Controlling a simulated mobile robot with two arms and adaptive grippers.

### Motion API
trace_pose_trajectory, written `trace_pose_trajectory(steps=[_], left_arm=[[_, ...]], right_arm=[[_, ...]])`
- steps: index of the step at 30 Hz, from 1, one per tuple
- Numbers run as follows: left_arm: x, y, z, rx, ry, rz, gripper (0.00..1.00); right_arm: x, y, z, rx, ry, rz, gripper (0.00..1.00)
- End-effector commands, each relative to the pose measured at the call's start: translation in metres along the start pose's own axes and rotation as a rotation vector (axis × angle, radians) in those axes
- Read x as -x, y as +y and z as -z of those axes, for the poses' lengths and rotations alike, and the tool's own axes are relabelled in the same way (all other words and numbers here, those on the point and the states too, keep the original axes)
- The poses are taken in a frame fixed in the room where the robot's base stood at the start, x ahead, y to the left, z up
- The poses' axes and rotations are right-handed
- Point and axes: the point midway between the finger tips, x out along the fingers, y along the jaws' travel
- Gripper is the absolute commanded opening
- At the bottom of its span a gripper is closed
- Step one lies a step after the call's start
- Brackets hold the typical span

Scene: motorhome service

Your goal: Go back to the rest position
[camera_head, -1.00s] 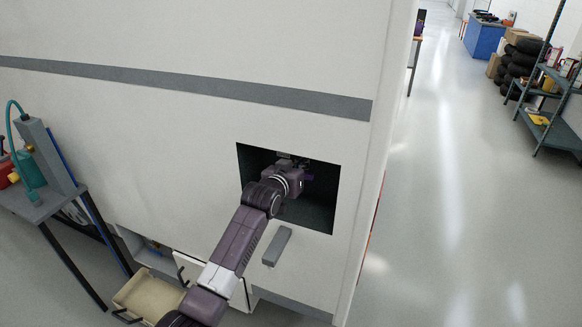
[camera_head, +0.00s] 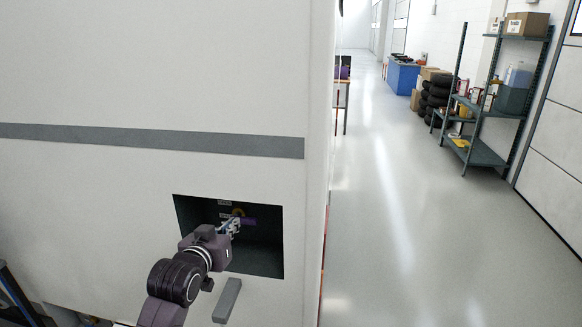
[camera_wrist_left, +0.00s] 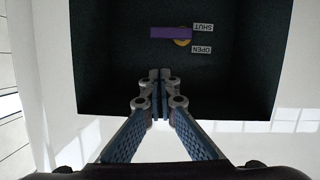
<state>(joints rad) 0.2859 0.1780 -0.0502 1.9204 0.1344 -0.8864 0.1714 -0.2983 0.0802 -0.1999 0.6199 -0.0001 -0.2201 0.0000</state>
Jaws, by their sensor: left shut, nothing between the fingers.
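My left gripper (camera_head: 232,226) is at the opening of a dark recessed compartment (camera_head: 262,258) in the motorhome's white side wall. In the left wrist view its fingers (camera_wrist_left: 160,78) are shut together with nothing between them. They point into the compartment (camera_wrist_left: 100,85), apart from its back wall. On that back wall is a purple lever (camera_wrist_left: 170,32) lying horizontally on a yellow round mount, beside labels reading SHUT (camera_wrist_left: 203,27) and OPEN (camera_wrist_left: 201,50). In the head view the gripper partly covers the lever. My right gripper is not in view.
A grey handle-like bar (camera_head: 227,300) is on the wall below the compartment. The wall (camera_head: 150,70) ends at a vertical edge, with a wide clear floor (camera_head: 400,240) to the right. A metal shelf (camera_head: 475,150), tyres (camera_head: 436,95) and a blue cabinet (camera_head: 403,78) stand further back.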

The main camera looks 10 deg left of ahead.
Motion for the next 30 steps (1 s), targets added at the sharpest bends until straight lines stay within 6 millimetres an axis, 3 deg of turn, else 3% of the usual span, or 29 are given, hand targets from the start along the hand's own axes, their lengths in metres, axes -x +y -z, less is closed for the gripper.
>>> trace_pose_trajectory(steps=[5, 9, 12, 15, 21, 27, 29, 30], left_arm=[[0.035, 0.007, -0.087, -0.039, -0.178, 0.005, 0.0], [0.093, 0.013, -0.178, -0.086, -0.39, 0.009, 0.0], [0.142, 0.017, -0.23, -0.116, -0.535, 0.009, 0.0], [0.185, 0.019, -0.268, -0.137, -0.653, 0.006, 0.0], [0.255, 0.022, -0.312, -0.166, -0.825, -0.001, 0.0], [0.316, 0.024, -0.339, -0.184, -0.965, -0.01, 0.0], [0.334, 0.025, -0.345, -0.189, -1.005, -0.013, 0.0], [0.327, 0.024, -0.356, -0.19, -1.009, -0.012, 0.0]], right_arm=[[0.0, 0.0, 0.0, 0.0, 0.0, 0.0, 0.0], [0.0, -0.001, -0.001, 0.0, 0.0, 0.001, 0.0], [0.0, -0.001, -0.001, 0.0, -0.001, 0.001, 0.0], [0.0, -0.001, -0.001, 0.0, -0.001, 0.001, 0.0], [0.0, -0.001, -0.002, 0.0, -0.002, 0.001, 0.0], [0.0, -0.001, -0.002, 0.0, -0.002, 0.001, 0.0], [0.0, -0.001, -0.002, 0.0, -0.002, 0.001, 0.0], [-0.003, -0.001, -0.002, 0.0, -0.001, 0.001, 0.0]])
